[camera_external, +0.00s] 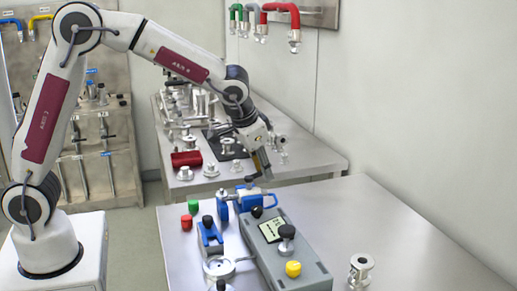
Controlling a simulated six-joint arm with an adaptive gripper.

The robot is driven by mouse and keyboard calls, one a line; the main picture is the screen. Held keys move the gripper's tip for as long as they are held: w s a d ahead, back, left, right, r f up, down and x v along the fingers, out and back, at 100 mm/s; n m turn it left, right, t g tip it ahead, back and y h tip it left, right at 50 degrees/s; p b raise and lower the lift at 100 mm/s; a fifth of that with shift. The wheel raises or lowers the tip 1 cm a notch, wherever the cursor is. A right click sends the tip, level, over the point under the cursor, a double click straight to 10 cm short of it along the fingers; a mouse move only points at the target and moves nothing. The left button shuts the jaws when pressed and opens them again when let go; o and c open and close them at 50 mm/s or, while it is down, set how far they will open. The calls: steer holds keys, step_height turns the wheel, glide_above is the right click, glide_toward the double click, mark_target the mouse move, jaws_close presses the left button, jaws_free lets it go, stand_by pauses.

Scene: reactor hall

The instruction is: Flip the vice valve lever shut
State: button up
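A metal valve (253,193) with blue parts sits at the back of the front table, beside a blue vice (222,207). A small blue piece, perhaps its lever, sticks up at the valve's top; its exact position is too small to tell. My gripper (262,170) points down just above the valve, close to its upper right side. Whether it touches the valve cannot be told. The fingers are seen nearly edge-on and look close together, and I cannot tell whether they are open or shut.
A second blue clamp (210,238) and red and green knobs are at left. A metal spool (360,272) stands right. The table's right side is mostly clear.

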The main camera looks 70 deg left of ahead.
steer(key=shift+d+m+h, duration=0.25)
steer(key=shift+m+h, duration=0.05)
steer(key=shift+m, duration=0.7)
steer(key=v, duration=0.8)
steer(key=s+d+h, duration=0.2)
steer(key=s, duration=2.5)
steer(key=shift+d+f, duration=0.3)
steer(key=shift+f, duration=0.2)
steer(key=shift+s, duration=0.1)
